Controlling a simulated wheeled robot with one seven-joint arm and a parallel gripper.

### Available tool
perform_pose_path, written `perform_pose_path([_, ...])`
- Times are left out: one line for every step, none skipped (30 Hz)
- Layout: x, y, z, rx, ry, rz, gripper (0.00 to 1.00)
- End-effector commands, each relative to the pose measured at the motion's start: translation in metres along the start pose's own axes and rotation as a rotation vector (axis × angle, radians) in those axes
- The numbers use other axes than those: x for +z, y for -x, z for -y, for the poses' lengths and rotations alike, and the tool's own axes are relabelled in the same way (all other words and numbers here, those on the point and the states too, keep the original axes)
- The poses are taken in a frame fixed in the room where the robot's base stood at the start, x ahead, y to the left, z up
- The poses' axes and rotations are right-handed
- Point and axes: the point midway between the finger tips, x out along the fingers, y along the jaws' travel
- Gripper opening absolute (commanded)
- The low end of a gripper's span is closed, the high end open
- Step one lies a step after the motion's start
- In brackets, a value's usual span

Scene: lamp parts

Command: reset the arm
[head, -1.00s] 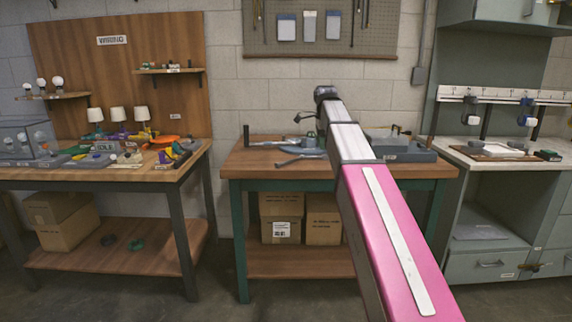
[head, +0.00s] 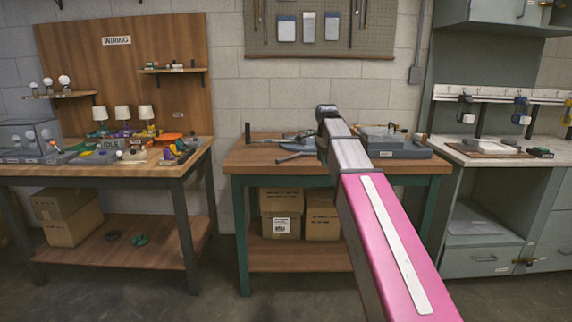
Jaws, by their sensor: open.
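My pink, silver and white arm (head: 375,215) reaches from the lower right up toward the middle bench. Its dark far joint (head: 327,111) shows in front of the wall above that bench. No held object shows.
The middle workbench (head: 245,160) carries dark tools and a grey block-like fixture (head: 395,145). The left wiring bench (head: 150,171) holds small lamps and coloured parts. A grey cabinet with a counter (head: 475,160) stands right. Cardboard boxes (head: 282,213) sit below. Floor shows between benches.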

Motion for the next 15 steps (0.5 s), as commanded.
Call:
perform_pose_path([0.0,-0.012,-0.005,0.003,0.025,0.0,0.43])
perform_pose_path([-0.001,-0.017,-0.007,0.003,0.04,0.001,0.43])
perform_pose_path([-0.001,-0.027,-0.01,0.004,0.066,0.001,0.43])
perform_pose_path([-0.001,-0.034,-0.012,0.004,0.086,0.001,0.43])
perform_pose_path([-0.002,-0.042,-0.015,0.006,0.108,0.001,0.43])
perform_pose_path([-0.002,-0.053,-0.019,0.006,0.14,0.001,0.43])
perform_pose_path([-0.003,-0.063,-0.022,0.007,0.166,0.002,0.43])
perform_pose_path([-0.003,-0.073,-0.027,0.008,0.196,0.002,0.43])
perform_pose_path([-0.003,-0.088,-0.032,0.009,0.238,0.002,0.43])
perform_pose_path([-0.004,-0.098,-0.037,0.01,0.271,0.003,0.43])
perform_pose_path([-0.004,-0.109,-0.041,0.01,0.303,0.003,0.43])
perform_pose_path([-0.004,-0.122,-0.047,0.011,0.346,0.004,0.43])
perform_pose_path([-0.005,-0.133,-0.052,0.011,0.378,0.004,0.43])
perform_pose_path([-0.005,-0.143,-0.057,0.012,0.41,0.004,0.43])
perform_pose_path([-0.005,-0.156,-0.064,0.013,0.453,0.005,0.43])
